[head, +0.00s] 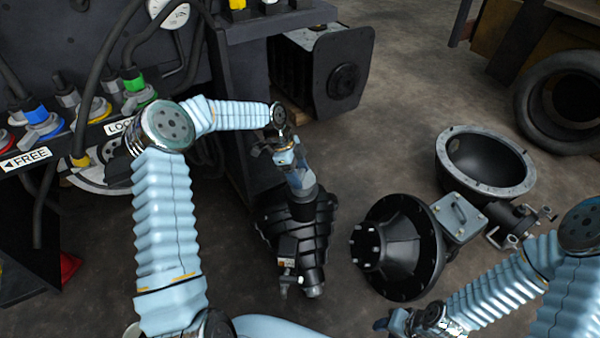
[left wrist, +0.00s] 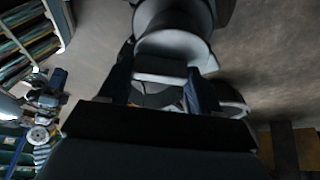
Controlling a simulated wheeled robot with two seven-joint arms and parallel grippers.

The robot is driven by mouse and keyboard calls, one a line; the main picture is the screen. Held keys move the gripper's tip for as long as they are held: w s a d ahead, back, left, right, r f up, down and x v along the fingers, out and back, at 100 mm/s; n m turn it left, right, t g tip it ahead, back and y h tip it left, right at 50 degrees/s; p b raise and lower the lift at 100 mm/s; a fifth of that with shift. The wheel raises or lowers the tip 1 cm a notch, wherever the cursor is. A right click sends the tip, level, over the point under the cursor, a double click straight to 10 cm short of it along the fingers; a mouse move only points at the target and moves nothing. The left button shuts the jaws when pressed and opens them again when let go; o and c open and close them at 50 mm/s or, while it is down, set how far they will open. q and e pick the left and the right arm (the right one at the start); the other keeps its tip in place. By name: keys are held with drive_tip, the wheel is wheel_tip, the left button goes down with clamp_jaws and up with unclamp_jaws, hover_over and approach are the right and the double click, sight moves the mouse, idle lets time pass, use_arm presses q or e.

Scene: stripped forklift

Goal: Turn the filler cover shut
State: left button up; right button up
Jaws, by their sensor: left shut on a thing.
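My left gripper (head: 304,188) reaches down to the top of a dark ribbed housing (head: 290,238) on the floor in the head view. In the left wrist view its two fingers (left wrist: 160,90) stand on either side of a grey part (left wrist: 162,66) and are shut on it. This part appears to be the filler cover; its hinge and the opening under it are hidden. A rounded grey body (left wrist: 175,45) lies just beyond the fingers. My right gripper (head: 392,322) is low at the bottom edge of the head view, away from the housing, its jaws unclear.
A black bell-shaped casing (head: 405,245) lies just right of the housing. Behind it are a grey-rimmed bowl (head: 485,162) and a tyre (head: 565,100). The forklift frame (head: 235,110) with hoses stands at left. Bare floor (head: 420,90) lies at the back.

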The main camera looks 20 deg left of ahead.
use_arm(q)
drive_tip(key=shift+a, duration=0.1)
drive_tip(key=o, duration=1.5)
drive_tip(key=shift+r, duration=0.3)
wheel_tip(320, 180, up, 3)
drive_tip(key=shift+s+f, duration=0.1)
drive_tip(key=s+d+r, duration=0.1)
drive_tip(key=s+r, duration=0.2)
drive_tip(key=s, duration=0.1)
drive_tip(key=s+d+r+b, duration=0.1)
drive_tip(key=s+d+r, duration=0.1)
drive_tip(key=s+r, duration=0.1)
drive_tip(key=s+d+r, duration=0.2)
drive_tip(key=s+r, duration=0.1)
drive_tip(key=s, duration=0.2)
drive_tip(key=shift+s+d+r, duration=0.25)
drive_tip(key=shift+s, duration=0.15)
